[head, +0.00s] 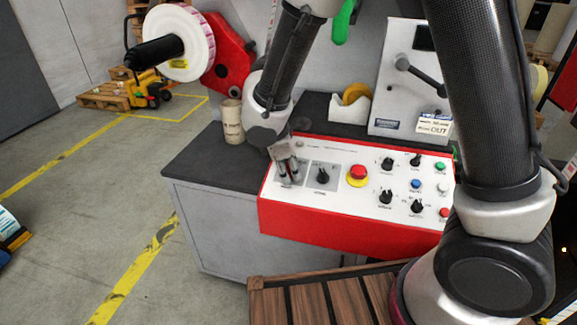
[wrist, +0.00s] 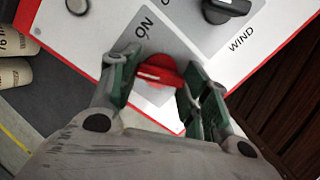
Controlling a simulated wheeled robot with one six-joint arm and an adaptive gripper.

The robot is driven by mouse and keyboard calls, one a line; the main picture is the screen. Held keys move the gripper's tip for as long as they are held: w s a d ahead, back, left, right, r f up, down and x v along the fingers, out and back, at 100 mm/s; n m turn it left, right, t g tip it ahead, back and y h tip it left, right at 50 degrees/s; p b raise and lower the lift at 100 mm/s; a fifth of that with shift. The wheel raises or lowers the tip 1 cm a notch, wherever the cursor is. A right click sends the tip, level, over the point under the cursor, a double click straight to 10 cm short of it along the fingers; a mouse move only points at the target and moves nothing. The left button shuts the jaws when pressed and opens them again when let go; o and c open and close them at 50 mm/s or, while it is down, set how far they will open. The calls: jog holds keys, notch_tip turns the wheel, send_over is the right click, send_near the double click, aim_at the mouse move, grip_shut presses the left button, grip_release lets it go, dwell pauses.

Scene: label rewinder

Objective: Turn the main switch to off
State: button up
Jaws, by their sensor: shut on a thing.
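The main switch is a red knob (wrist: 160,72) on a grey plate, and it shows in the wrist view between my fingers. The word ON is printed just above and left of it; no OFF mark can be read. My gripper (head: 287,173) is at the left end of the white control panel (head: 325,158) in the head view. Its green-padded fingers are shut on the red knob, one on each side. In the head view the fingers mostly hide the switch.
A black WIND knob (head: 322,176) sits just right of the switch. A red emergency stop button (head: 358,172) on yellow is further right, then several knobs and buttons. A cardboard core (head: 232,121) stands on the dark bench top, left of my gripper.

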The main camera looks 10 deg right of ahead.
jog(key=shift+n, duration=0.7)
jog(key=o, duration=1)
jog(key=shift+r, duration=0.1)
jog(key=v, duration=1.1)
jog(key=shift+s+a+r, duration=0.15)
jog(key=shift+s+r, duration=0.15)
jog(key=shift+r, duration=0.05)
